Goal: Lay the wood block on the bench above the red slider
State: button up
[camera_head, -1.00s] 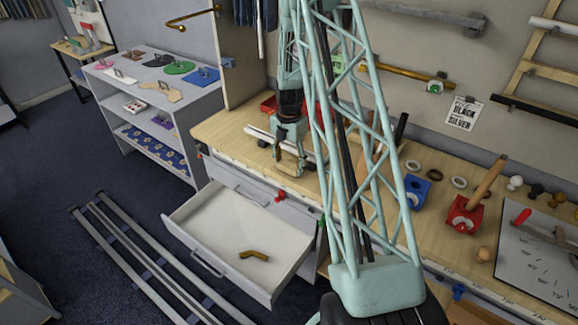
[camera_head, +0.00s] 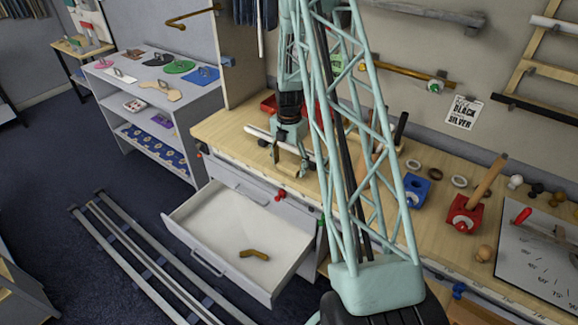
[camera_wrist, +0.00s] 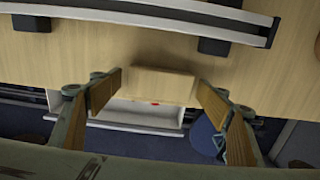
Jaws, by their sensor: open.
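The wood block (camera_wrist: 165,84) is pale and rectangular. In the wrist view it is at the bench's front edge, between my gripper's fingers (camera_wrist: 159,78), with a gap on each side. My gripper is open. In the head view my gripper (camera_head: 288,171) is low over the front of the bench (camera_head: 222,128), and I cannot make out the block there. The red slider (camera_head: 279,196) is on the bench front just below my gripper. A bit of red (camera_wrist: 154,103) shows just below the block in the wrist view. Whether the block's whole underside rests on the bench cannot be told.
A white drawer (camera_head: 188,215) stands open below the bench with a brown angled piece (camera_head: 254,254) inside. A pale rail (camera_wrist: 160,13) on dark feet lies behind the block. A blue block (camera_head: 415,190) and red block (camera_head: 464,213) stand farther right.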

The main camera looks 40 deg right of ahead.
aim_at(289, 166)
jog(key=shift+r, duration=0.15)
notch_tip(289, 166, up, 12)
jog(key=shift+b, duration=0.3)
dwell(0.9)
dwell(0.5)
jog(key=s+a+r+m+t, duration=0.1)
jog(key=s+a+r+m, duration=0.3)
jog(key=a+r, duration=0.8)
jog(key=s+a+r+m+t, duration=0.1)
jog(key=s+a+r+m, duration=0.25)
jog(key=a+r, duration=0.85)
jog(key=s+a+r+m, duration=0.5)
jog(key=s+r, duration=0.3)
jog(key=r, duration=0.3)
jog(key=s+a+r+m+t, duration=0.1)
jog(key=s+a+m, duration=0.3)
jog(key=s, duration=0.8)
jog(key=s+a+r+m+t, duration=0.1)
jog(key=s+a+r+m, duration=0.2)
jog(key=s+a, duration=0.4)
jog(key=s+m, duration=0.1)
jog(key=s, duration=0.3)
jog(key=shift+s+a, duration=0.25)
jog(key=shift+s, duration=0.15)
